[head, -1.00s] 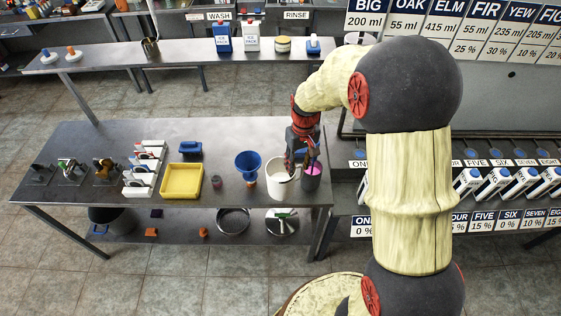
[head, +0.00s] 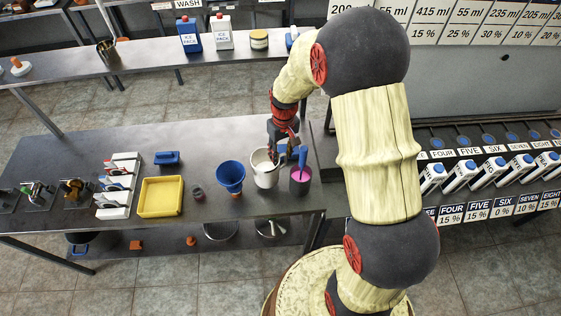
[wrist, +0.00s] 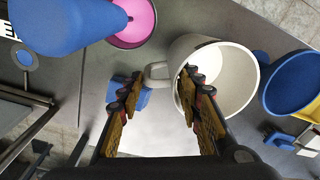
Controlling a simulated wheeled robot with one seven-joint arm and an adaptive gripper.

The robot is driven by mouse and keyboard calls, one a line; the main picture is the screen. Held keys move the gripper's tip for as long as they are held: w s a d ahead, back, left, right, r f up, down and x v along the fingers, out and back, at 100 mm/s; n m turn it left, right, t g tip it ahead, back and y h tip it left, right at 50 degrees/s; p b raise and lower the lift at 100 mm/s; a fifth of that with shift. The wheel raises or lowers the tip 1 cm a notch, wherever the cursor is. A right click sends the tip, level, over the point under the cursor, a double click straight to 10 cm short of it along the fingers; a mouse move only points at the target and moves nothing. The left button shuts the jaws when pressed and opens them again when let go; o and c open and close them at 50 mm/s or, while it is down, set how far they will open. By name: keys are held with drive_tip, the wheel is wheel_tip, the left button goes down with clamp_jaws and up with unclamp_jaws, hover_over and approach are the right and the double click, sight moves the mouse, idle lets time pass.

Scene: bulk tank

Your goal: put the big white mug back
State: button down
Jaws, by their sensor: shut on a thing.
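The big white mug (head: 263,175) is near the right end of the steel table, between a blue funnel-like cup (head: 231,174) and a pink-topped cup (head: 300,186). My gripper (head: 281,150) is over it. In the wrist view, the white mug (wrist: 243,75) appears open and empty, with its handle (wrist: 157,72) between my fingers (wrist: 157,90). The right finger overlaps the mug's wall and the left finger is beyond the handle. My gripper is shut on the mug. I cannot tell whether its base touches the table.
A tall blue object (wrist: 75,22) stands in the pink-topped cup, close to my gripper. A yellow tray (head: 160,197) and a white rack (head: 118,185) stand farther left. Several white dispensers (head: 490,172) line the right side. A back bench (head: 150,62) holds ice-pack bottles.

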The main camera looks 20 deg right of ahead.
sight(271, 167)
wheel_tip(271, 167, down, 4)
drive_tip(key=shift+r+b, duration=0.1)
drive_tip(key=shift+b, duration=0.2)
drive_tip(key=c, duration=1.2)
unclamp_jaws()
drive_tip(key=shift+c, duration=0.2)
